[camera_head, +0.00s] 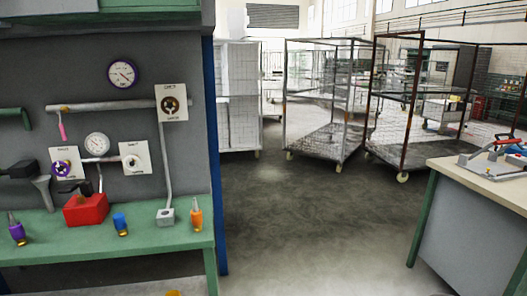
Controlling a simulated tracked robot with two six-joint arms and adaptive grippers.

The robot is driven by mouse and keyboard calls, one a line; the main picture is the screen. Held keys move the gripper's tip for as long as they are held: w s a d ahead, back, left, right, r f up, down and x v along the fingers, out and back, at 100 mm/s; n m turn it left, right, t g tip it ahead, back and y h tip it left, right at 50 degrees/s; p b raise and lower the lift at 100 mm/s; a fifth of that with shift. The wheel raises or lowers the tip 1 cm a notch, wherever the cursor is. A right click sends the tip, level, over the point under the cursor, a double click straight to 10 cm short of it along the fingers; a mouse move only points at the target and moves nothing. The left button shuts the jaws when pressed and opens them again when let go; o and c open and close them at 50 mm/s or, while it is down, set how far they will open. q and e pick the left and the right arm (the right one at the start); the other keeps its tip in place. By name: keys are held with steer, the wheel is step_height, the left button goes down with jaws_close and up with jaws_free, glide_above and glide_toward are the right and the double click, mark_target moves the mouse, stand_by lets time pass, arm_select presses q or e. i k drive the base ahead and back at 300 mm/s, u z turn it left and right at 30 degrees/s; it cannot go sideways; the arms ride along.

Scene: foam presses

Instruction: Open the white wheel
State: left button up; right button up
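The white wheel (131,161) is small and round, on a square white plate on the dark grey panel at the left. It is fixed at the right end of a short pipe. The print on its plate is too small to read with certainty, and I cannot tell how far the wheel is turned. A purple wheel (62,168) sits on a similar plate to its left. A dark brown wheel (172,104) is on a plate higher up at the right. Neither of my grippers shows in the head view.
A green bench (120,247) below the panel holds a red block (86,210) and purple, blue (120,224) and orange (196,214) bottles. Two gauges are on the panel. Wire cage carts (325,140) stand behind. A worktable (490,180) is at right; open floor lies between.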

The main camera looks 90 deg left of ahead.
mark_target(132, 163)
steer(key=z, duration=0.2)
steer(key=i, duration=0.85)
steer(key=u, duration=1.25)
steer(key=i, duration=0.25)
steer(key=u, duration=2.35)
steer(key=k, duration=0.4)
steer(key=u, duration=0.5)
steer(key=i, duration=1.45)
steer(key=z, duration=0.35)
